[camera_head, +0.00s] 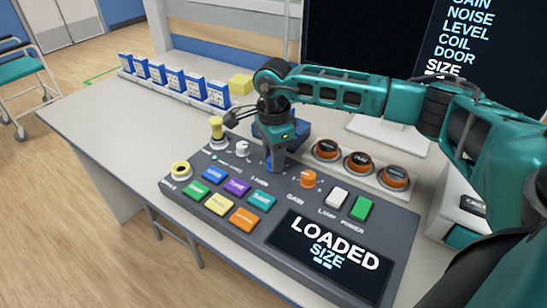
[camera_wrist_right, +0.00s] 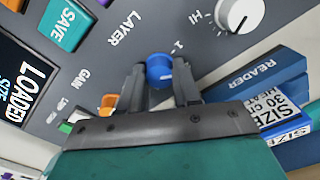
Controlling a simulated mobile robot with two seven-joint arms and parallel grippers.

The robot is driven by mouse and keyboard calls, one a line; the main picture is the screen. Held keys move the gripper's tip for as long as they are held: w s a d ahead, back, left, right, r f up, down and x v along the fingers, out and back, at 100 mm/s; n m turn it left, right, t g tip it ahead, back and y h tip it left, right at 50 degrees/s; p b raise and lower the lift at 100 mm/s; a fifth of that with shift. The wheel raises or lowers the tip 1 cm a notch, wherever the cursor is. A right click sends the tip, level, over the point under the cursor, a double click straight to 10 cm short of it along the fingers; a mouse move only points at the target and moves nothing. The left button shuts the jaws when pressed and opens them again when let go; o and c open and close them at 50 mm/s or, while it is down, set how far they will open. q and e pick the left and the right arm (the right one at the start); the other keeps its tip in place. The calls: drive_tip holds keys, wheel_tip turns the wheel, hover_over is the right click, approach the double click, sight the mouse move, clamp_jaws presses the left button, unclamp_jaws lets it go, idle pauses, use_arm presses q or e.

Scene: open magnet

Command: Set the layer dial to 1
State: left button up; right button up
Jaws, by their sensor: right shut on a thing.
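The layer dial is a blue knob (camera_wrist_right: 160,70) on the sloped grey console (camera_head: 285,200), with the word LAYER printed near it in the right wrist view. A mark that looks like a 1 is printed beside the knob. My right gripper (camera_wrist_right: 160,82) is shut on the blue knob, with one finger on each side. In the head view my right gripper (camera_head: 275,165) points down at the console and hides the knob. The knob's pointer cannot be made out. My left gripper is in neither view.
Close by are a white knob (camera_head: 242,148), an orange gain knob (camera_head: 308,179) and a yellow plunger (camera_head: 216,128). Coloured buttons lie in front, beside a display (camera_head: 325,257) reading LOADED SIZE. A blue reader (camera_wrist_right: 262,75) stands behind. The table's left side (camera_head: 110,125) is clear.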

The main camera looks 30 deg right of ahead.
drive_tip(key=n+b, duration=0.1)
drive_tip(key=n, duration=0.2)
drive_tip(key=shift+n, duration=0.3)
drive_tip(key=n, duration=0.3)
drive_tip(key=shift+b, duration=0.35)
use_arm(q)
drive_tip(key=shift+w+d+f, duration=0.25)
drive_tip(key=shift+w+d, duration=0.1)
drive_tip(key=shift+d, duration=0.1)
use_arm(e)
drive_tip(key=shift+n, duration=0.6)
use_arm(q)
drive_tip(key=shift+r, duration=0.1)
use_arm(e)
drive_tip(key=shift+n, duration=0.3)
drive_tip(key=o, duration=0.7)
drive_tip(key=shift+c, duration=0.2)
drive_tip(key=o, duration=0.4)
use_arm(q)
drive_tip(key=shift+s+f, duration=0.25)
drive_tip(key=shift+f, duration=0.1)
use_arm(e)
drive_tip(key=shift+r, duration=0.1)
